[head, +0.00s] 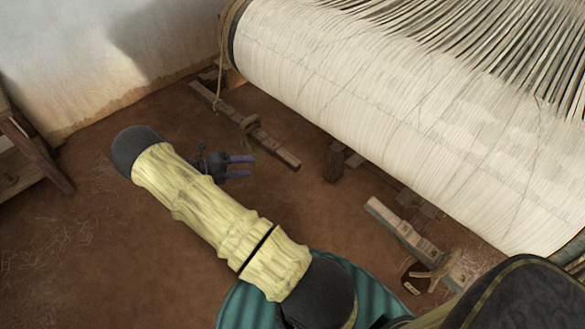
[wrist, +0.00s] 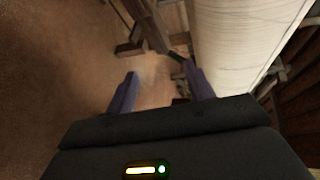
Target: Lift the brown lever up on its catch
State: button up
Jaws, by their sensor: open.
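My gripper (head: 246,167) is open and low over the earth floor, left of the loom. Its two purple fingers point right in the head view. In the wrist view my gripper (wrist: 160,72) has nothing between its fingertips. A long brown wooden bar (head: 272,146) lies slantwise near the floor beyond the fingers, with a cord loop around its middle. It looks like the brown lever, but I cannot be sure. The fingers appear apart from it. I cannot make out its catch. Wooden parts (wrist: 132,48) show ahead of the fingers in the wrist view, dark and blurred.
The large cloth-covered roller (head: 350,110) overhangs the right side. A wooden stand (head: 35,150) is at far left. Bare floor (head: 90,230) is open at left.

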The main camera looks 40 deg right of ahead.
aim_at(293, 159)
jog(key=shift+w+d+f+n+h, duration=0.1)
jog(key=shift+w+f+n+h, duration=0.2)
jog(key=shift+f+n, duration=0.2)
jog(key=shift+w+d+f+n+h, duration=0.1)
jog(key=shift+w+f+n+h, duration=0.05)
jog(key=shift+f+n+h, duration=0.3)
jog(key=x, duration=0.5)
jog(key=b+x, duration=0.1)
jog(key=x, duration=1.1)
jog(key=shift+w+d+f, duration=0.1)
jog(key=shift+d+f, duration=0.05)
jog(key=shift+f, duration=0.15)
